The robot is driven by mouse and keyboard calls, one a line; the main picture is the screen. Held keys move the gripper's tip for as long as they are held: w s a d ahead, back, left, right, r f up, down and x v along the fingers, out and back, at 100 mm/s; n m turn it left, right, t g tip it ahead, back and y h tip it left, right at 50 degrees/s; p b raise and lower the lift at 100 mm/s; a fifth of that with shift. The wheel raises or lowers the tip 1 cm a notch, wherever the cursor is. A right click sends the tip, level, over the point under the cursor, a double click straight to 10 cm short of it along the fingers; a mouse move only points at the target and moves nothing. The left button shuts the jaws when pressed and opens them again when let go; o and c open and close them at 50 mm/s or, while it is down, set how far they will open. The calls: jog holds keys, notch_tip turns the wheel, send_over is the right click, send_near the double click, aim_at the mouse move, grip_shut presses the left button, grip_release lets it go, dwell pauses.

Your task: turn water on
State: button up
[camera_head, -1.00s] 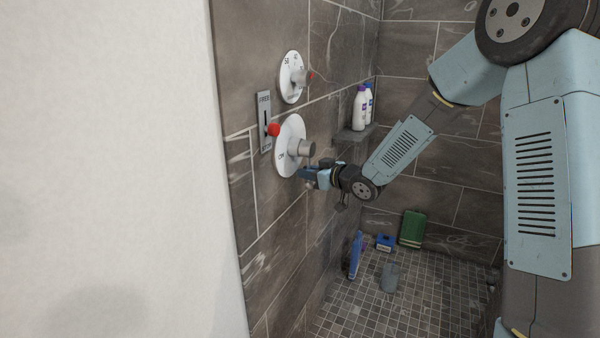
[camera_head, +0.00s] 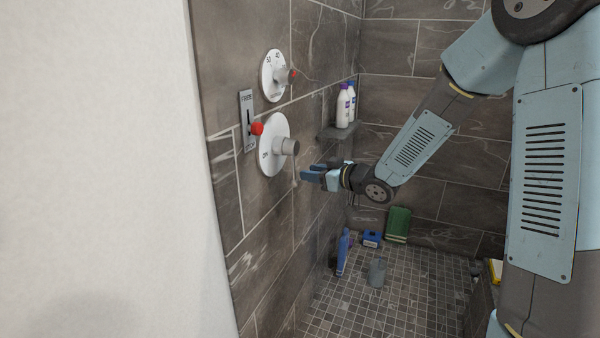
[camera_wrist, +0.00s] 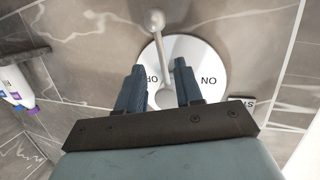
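The lower round white plate (camera_head: 267,158) is on the tiled wall, with a grey metal knob (camera_head: 288,147) sticking out of it. In the wrist view the plate (camera_wrist: 213,60) shows the words ON and, partly covered, OFF, and a metal lever (camera_wrist: 159,48) with a rounded end crosses it. My gripper (camera_head: 304,173) is just below and right of the knob in the head view. In the wrist view its two fingers (camera_wrist: 158,80) are apart, with the lever between them in the picture. I cannot tell whether they touch it.
An upper numbered dial (camera_head: 272,75) and a slider plate with a red knob (camera_head: 257,129) are on the same wall. White bottles (camera_head: 343,106) stand on a corner shelf (camera_head: 338,131). A blue bottle (camera_head: 343,252) and a green container (camera_head: 398,224) are on the floor. A white wall fills the left.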

jog(key=v, duration=0.6)
jog(key=shift+d, duration=0.15)
jog(key=s+d+r+m+t+h, duration=0.1)
jog(key=s+d+r+m+h, duration=0.25)
jog(key=d+h, duration=0.4)
jog(key=s+d+r+m+t+h, duration=0.1)
jog(key=s+d+r+m+h, duration=0.3)
jog(key=d, duration=0.6)
jog(key=s+d+m+g, duration=0.2)
jog(key=s, duration=0.9)
jog(key=s+d+r+m+g+h, duration=0.1)
jog(key=s+d+m+g, duration=0.1)
jog(key=s, duration=0.8)
jog(key=shift+s+r+g, duration=0.35)
jog(key=shift+s+g, duration=0.05)
jog(key=shift+g, duration=0.4)
